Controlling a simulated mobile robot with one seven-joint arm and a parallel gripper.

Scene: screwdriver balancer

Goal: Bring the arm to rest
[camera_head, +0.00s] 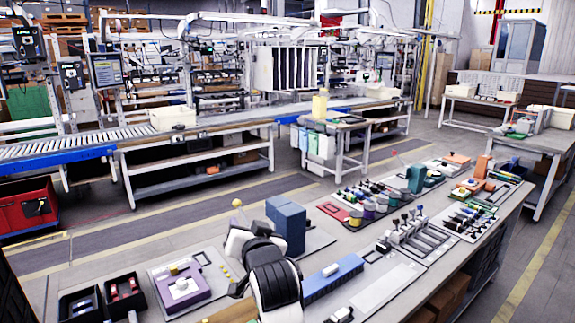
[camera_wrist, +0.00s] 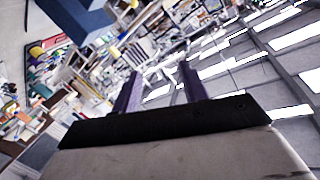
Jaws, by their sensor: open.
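My arm (camera_head: 270,275), with white and black links, is folded low over the front of the workbench (camera_head: 215,240) in the head view. I cannot make out the fingers there. In the wrist view my gripper (camera_wrist: 160,72) is open, its two dark purple fingers apart with nothing between them. The wrist camera looks out tilted across the hall, toward the ceiling lights. A blue block-shaped thing (camera_wrist: 75,20) shows at the top left of that view, clear of the fingers. No screwdriver can be made out for certain.
A tall blue block (camera_head: 285,226) stands close behind my arm. A purple fixture (camera_head: 182,288) and black bins (camera_head: 124,295) lie to the left. A long blue piece (camera_head: 333,277) lies to the right. Fixtures with levers (camera_head: 415,232) stand further back. A conveyor (camera_head: 80,148) runs behind.

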